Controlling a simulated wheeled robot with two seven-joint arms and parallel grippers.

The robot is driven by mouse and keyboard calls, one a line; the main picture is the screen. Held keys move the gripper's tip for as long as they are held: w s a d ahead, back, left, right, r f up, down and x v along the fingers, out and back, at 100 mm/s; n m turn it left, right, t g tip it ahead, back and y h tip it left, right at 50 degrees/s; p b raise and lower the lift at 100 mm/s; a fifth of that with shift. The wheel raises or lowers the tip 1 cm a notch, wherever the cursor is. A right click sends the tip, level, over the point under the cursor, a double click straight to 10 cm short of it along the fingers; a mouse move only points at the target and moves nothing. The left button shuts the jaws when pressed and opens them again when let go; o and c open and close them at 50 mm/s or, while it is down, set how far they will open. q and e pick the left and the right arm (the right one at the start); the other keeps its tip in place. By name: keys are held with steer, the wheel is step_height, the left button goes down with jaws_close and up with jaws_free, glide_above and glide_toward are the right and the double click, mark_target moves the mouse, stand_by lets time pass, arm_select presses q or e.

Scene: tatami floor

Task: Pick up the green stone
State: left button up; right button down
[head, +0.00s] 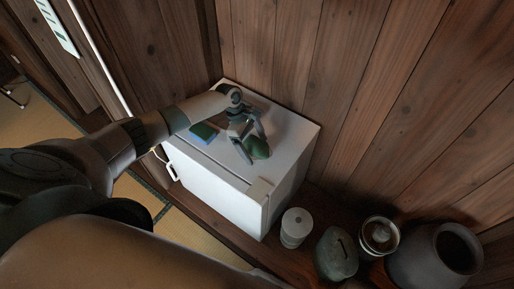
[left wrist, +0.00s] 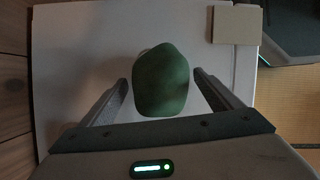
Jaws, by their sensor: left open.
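The green stone (head: 258,148) rests on top of a white cabinet (head: 290,130) in the head view. It also shows large and dark green in the left wrist view (left wrist: 162,80). My left gripper (head: 252,150) is at the stone, over the cabinet top. In the left wrist view its two fingers (left wrist: 162,92) stand open on either side of the stone's near part, with a gap on each side. My right gripper is not in view.
A green and blue sponge-like block (head: 204,132) lies on the cabinet left of the gripper. A wooden wall (head: 290,45) stands close behind. A white canister (head: 296,227), a grey-green pot (head: 336,254), a bowl (head: 379,235) and a dark jar (head: 436,254) stand at lower right.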

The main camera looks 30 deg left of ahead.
arm_select(q)
steer(key=c, duration=1.8)
steer(key=shift+r, duration=0.1)
steer(key=shift+c, duration=0.2)
steer(key=shift+w, duration=0.1)
